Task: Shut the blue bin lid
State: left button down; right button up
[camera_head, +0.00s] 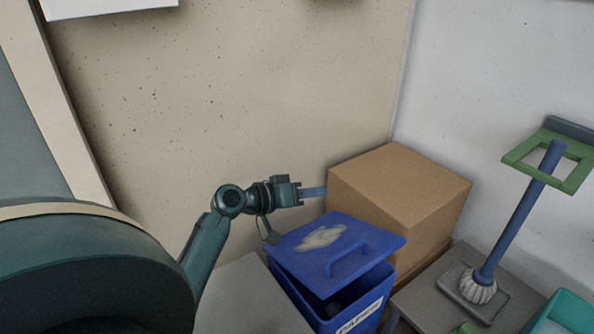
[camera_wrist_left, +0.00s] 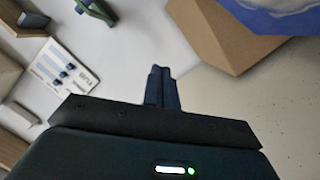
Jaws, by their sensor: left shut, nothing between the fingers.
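The blue bin (camera_head: 299,298) stands at the lower middle of the head view, with a white label on its front. Its blue lid (camera_head: 361,266) has a handle and a pale smudge. The lid is tilted partly open, with a gap between its front edge and the rim and a dark inside showing. My left gripper (camera_head: 323,191) is shut and empty, above and behind the lid, near the cardboard box. In the left wrist view its fingers (camera_wrist_left: 161,75) are together, and the lid (camera_wrist_left: 275,14) shows at the top right corner. My right gripper is out of view.
A cardboard box (camera_head: 395,195) stands right behind the bin. At the right, a grey table (camera_head: 430,300) carries a blue-handled tool (camera_head: 520,215) with a pale ribbed end on a tray. A teal container (camera_head: 565,315) is at the lower right corner. A speckled wall rises behind.

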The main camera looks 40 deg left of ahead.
aim_at(348, 271)
pick_arm(q)
jog(key=s+d+f+m+b, duration=0.1)
jog(key=d+f+m, duration=0.1)
jog(key=d+f, duration=0.2)
jog(key=s+d+f+m+y, duration=0.1)
jog(key=d+f+m, duration=0.1)
jog(key=d+f, duration=0.2)
jog(key=s+d+f+m+y+b, duration=0.1)
jog(key=d+f+m, duration=0.1)
jog(key=d+f, duration=0.2)
jog(key=shift+s+d+f+b, duration=0.1)
jog(key=shift+s+f+b, duration=0.05)
jog(key=shift+s+b, duration=0.15)
jog(key=shift+d+f+m+y, duration=0.2)
jog(key=shift+f, duration=0.25)
jog(key=shift+d+f+m+y, duration=0.2)
jog(key=shift+f, duration=0.25)
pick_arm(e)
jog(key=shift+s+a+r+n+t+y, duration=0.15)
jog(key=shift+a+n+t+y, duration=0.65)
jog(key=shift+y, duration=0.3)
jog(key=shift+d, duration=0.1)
pick_arm(q)
jog(key=shift+s, duration=0.15)
